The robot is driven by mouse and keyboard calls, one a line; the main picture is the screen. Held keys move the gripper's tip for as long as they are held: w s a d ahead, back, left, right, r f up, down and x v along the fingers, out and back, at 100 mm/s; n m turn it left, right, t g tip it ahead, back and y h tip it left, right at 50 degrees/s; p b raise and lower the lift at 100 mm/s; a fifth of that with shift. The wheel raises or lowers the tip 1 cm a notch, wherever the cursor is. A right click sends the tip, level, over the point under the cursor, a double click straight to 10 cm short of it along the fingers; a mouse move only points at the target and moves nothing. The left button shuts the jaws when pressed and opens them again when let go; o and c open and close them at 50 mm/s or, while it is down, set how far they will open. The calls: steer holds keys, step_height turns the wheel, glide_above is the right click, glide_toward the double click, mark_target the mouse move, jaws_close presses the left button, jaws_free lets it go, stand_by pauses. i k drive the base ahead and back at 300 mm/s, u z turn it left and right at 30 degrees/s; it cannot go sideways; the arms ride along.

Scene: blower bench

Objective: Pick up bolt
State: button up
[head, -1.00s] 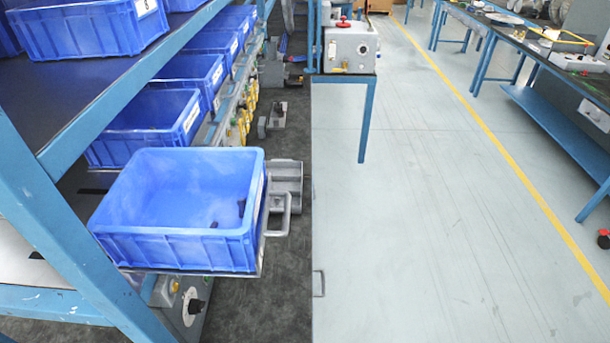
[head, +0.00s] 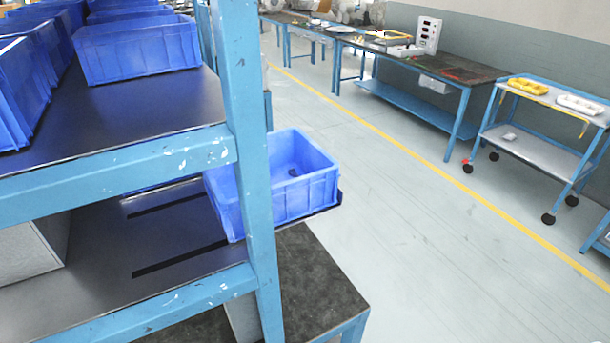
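A blue bin (head: 306,195) sticks out past the side of the lower shelf, partly hidden behind the shelf's blue post. A small dark piece (head: 293,172) lies on its floor; it could be a bolt, but it is too small to tell. My gripper is not in view.
The blue shelf post (head: 247,150) and beam (head: 110,175) stand close in front. Several blue bins (head: 140,48) sit on the upper shelf. A dark-topped bench (head: 312,262) stands below the bin. A wheeled cart (head: 540,140) and workbenches (head: 440,72) stand beyond clear floor (head: 400,220).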

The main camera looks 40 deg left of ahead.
mark_target(292, 172)
steer(key=z, duration=0.25)
steer(key=k, duration=0.2)
steer(key=u, duration=1.75)
steer(key=i, duration=1)
steer(key=u, duration=0.15)
